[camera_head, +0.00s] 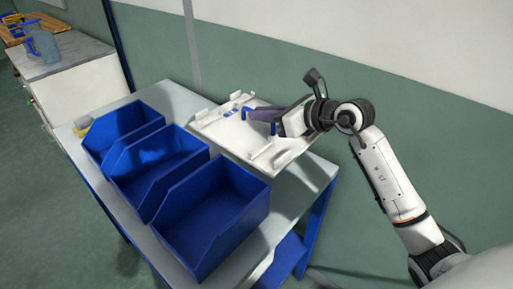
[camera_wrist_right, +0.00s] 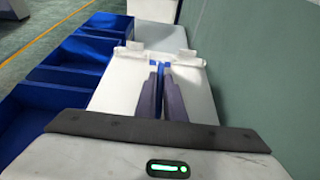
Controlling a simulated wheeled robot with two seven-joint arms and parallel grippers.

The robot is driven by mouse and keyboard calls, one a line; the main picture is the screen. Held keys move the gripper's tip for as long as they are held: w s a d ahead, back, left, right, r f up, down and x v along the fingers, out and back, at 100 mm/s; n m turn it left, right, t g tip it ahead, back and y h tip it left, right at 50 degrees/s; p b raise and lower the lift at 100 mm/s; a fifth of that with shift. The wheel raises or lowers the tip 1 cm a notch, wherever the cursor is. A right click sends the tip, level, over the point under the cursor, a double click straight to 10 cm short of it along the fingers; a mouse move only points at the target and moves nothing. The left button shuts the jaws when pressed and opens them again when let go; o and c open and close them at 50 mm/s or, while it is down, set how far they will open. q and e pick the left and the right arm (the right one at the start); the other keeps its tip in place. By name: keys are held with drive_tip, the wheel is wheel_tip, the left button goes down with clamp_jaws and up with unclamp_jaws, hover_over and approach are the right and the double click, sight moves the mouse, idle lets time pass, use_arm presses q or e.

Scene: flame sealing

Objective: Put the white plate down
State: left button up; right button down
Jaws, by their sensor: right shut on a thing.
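The white plate (camera_head: 225,130), a flat piece with raised tabs at its edges, is over the far right part of the table, behind the blue bins. My right gripper (camera_head: 252,114) reaches over it from the right, shut on a small blue upright part of the plate. In the right wrist view, the dark fingers (camera_wrist_right: 161,92) close on this blue part, with the white plate (camera_wrist_right: 118,88) around and below them. I cannot tell whether the plate touches the table. My left gripper is not in view.
Blue open bins (camera_head: 215,212) stand in a row on the light table (camera_head: 288,200). A wall (camera_head: 350,85) rises close behind. A cabinet (camera_head: 80,75) with a blue jug (camera_head: 45,46) is at the far left. A bare strip of table shows in front right of the plate.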

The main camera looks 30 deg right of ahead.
wheel_tip(320, 180, down, 11)
drive_tip(key=shift+f+b, duration=0.15)
drive_tip(key=shift+b, duration=0.25)
drive_tip(key=c, duration=2.3)
unclamp_jaws()
drive_tip(key=shift+f, duration=0.3)
drive_tip(key=o, duration=0.5)
drive_tip(key=shift+r, duration=0.1)
drive_tip(key=shift+c, duration=0.2)
drive_tip(key=shift+r, duration=0.1)
